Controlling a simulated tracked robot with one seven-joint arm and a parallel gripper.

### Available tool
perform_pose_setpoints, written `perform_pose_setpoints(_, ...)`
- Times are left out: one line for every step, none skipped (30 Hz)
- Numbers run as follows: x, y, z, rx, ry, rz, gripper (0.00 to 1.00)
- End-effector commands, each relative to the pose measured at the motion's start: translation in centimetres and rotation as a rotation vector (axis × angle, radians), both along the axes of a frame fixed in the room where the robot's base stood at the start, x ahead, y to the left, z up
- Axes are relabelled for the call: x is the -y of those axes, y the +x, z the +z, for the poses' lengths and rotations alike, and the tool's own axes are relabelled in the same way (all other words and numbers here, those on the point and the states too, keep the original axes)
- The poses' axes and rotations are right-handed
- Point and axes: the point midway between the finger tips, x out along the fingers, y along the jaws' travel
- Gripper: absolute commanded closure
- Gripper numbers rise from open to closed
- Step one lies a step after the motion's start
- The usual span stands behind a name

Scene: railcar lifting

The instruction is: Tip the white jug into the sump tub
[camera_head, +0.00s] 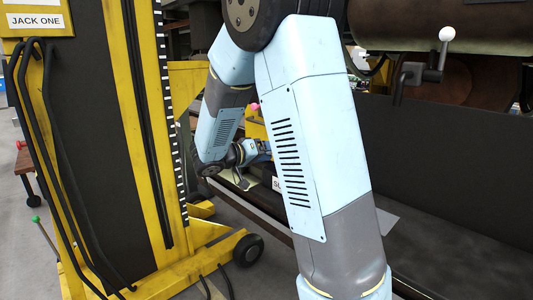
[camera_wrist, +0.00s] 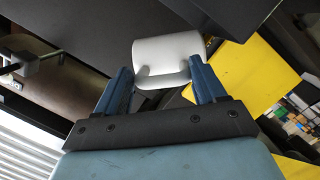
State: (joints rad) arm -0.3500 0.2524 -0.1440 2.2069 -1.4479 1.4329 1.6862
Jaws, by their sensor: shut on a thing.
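The white jug (camera_wrist: 168,52) shows in the wrist view between the two blue fingers of my gripper (camera_wrist: 163,88). The gripper is shut on it, with a finger at each side of its near part. The jug's mouth and any contents cannot be made out. In the head view my gripper (camera_head: 264,148) is small and partly hidden behind my own forearm, and the jug is not seen there. A white label starting with "SU" (camera_head: 277,184) shows low beside my forearm, which hides the rest of it. It may mark the sump tub, whose shape I cannot make out.
A yellow jack stand (camera_head: 135,120) marked "JACK ONE" stands at the left on wheels, with black cables hanging. A dark railcar underside with a white-knobbed lever (camera_head: 446,36) is at the upper right. Grey floor (camera_head: 25,260) is open at the lower left.

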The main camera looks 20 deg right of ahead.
Motion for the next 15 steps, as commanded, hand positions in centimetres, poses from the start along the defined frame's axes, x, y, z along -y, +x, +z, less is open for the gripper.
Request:
perform_pose_setpoints(0.0, 0.0, 0.0, 0.047, 0.017, 0.000, 0.86)
perform_pose_setpoints(0.0, 0.0, 0.0, 0.078, 0.027, -0.001, 0.86)
perform_pose_setpoints(0.0, 0.0, 0.0, 0.118, 0.043, 0.000, 0.86)
perform_pose_setpoints(0.0, 0.0, 0.0, 0.148, 0.053, 0.000, 0.86)
perform_pose_setpoints(0.0, 0.0, 0.0, 0.178, 0.064, -0.001, 0.86)
perform_pose_setpoints(0.1, -0.1, 0.2, 0.222, 0.080, -0.001, 0.86)
perform_pose_setpoints(0.1, -0.2, 0.3, 0.254, 0.091, -0.001, 0.86)
perform_pose_setpoints(0.1, -0.3, 0.4, 0.284, 0.103, 0.000, 0.86)
perform_pose_setpoints(0.1, -0.3, 0.5, 0.326, 0.117, 0.001, 0.86)
perform_pose_setpoints(0.2, -0.4, 0.6, 0.358, 0.128, 0.000, 0.86)
perform_pose_setpoints(0.2, -0.5, 0.7, 0.388, 0.139, 0.000, 0.86)
perform_pose_setpoints(0.2, -0.6, 0.8, 0.429, 0.154, 0.000, 0.86)
perform_pose_setpoints(0.3, -0.7, 0.9, 0.458, 0.166, 0.000, 0.86)
perform_pose_setpoints(0.3, -0.7, 1.0, 0.489, 0.176, 0.000, 0.86)
perform_pose_setpoints(0.3, -0.8, 1.1, 0.530, 0.191, 0.000, 0.86)
